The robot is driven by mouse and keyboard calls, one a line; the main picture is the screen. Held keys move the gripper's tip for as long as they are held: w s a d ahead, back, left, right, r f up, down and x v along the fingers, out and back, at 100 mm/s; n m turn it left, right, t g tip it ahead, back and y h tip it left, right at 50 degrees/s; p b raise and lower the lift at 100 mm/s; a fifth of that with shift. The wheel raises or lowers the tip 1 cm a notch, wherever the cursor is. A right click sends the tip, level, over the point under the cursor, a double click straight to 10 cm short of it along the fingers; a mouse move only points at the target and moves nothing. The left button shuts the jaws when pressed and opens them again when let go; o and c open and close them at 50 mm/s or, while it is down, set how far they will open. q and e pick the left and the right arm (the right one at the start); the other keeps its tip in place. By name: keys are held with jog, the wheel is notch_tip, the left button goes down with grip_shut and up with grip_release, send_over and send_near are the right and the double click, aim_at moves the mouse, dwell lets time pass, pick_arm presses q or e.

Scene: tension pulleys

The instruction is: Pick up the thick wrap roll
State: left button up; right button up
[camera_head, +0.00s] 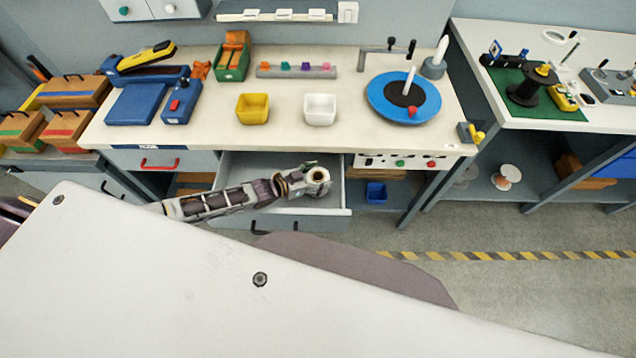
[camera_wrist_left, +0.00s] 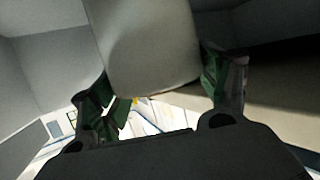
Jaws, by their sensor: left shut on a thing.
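The thick wrap roll (camera_head: 318,176) is a pale roll with a round core hole, seen end-on at the open drawer (camera_head: 338,200) under the middle of the workbench. In the left wrist view the roll (camera_wrist_left: 150,45) is a large pale cylinder between the green-padded fingers. My left gripper (camera_head: 305,178) reaches in from the left and is shut on the roll, its fingers (camera_wrist_left: 157,88) on either side. I cannot tell whether the roll touches the drawer floor. My right gripper is not in view.
The workbench (camera_head: 280,135) above the drawer carries a yellow bin (camera_head: 252,108), a white bin (camera_head: 319,109) and a blue turntable (camera_head: 430,102). Its front edge lies just above my gripper. A blue bin (camera_head: 376,193) sits on the shelf right of the drawer.

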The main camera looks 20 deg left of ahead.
pick_arm(q)
jog(key=shift+c, duration=1.3)
jog(key=shift+r, duration=0.2)
notch_tip(320, 180, up, 10)
jog(key=shift+f, duration=0.15)
